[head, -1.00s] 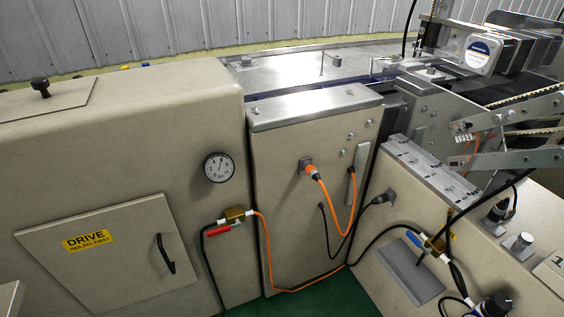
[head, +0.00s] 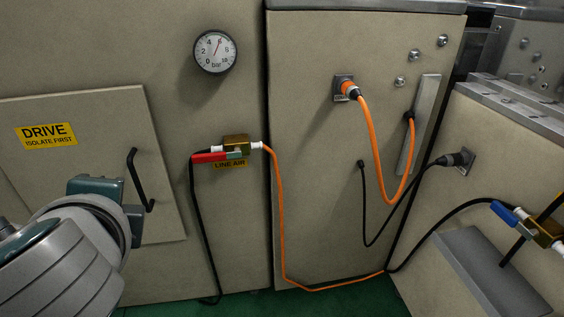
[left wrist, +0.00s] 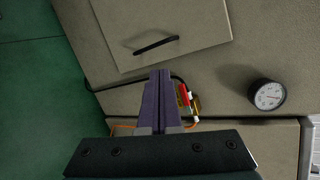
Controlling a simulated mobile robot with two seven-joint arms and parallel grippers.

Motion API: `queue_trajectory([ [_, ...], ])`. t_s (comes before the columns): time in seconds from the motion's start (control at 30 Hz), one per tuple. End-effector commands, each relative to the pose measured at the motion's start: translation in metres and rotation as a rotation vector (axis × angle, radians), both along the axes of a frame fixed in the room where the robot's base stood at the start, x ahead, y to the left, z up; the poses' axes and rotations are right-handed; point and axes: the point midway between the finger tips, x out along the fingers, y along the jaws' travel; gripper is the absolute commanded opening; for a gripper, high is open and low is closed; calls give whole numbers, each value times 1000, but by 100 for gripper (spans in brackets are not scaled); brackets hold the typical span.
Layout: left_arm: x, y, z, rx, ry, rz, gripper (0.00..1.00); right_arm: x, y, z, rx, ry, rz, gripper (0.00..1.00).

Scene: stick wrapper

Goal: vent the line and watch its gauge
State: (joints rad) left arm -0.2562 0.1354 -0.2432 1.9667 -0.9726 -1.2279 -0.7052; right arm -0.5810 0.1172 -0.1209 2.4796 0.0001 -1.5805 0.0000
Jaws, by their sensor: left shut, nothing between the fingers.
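The line-air valve is a brass block (head: 238,144) on the machine front, with white fittings, above a yellow LINE AIR label (head: 230,164). Its red lever (head: 209,157) points left, roughly along the line. The gauge (head: 215,52) sits above it; its needle points up and slightly right, around 5 to 6 bar. In the left wrist view the red lever (left wrist: 184,94) and gauge (left wrist: 268,95) lie right of my left gripper (left wrist: 159,72), whose fingers are shut and empty. In the head view my left arm is at lower left, apart from the valve. My right gripper is not in view.
A DRIVE door (head: 80,140) with a black handle (head: 140,180) is left of the valve, close to my left arm. Orange hose (head: 279,220) and black hoses hang around the panel. A second valve with a blue lever (head: 505,213) is at right.

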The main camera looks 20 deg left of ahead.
Motion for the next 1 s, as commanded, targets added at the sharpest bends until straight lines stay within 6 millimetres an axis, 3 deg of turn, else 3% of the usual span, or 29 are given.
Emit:
queue_trajectory([
  [0.03,8,2,-30,73,10,-29,0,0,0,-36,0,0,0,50],
  [0.33,48,0,-90,544,102,-193,0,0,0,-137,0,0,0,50],
  [0.6,83,-20,-142,980,207,-309,0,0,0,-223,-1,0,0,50],
  [0.8,98,-36,-165,1207,269,-357,0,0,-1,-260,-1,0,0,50],
  [1.0,105,-43,-171,1307,297,-373,0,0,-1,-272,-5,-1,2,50],
])
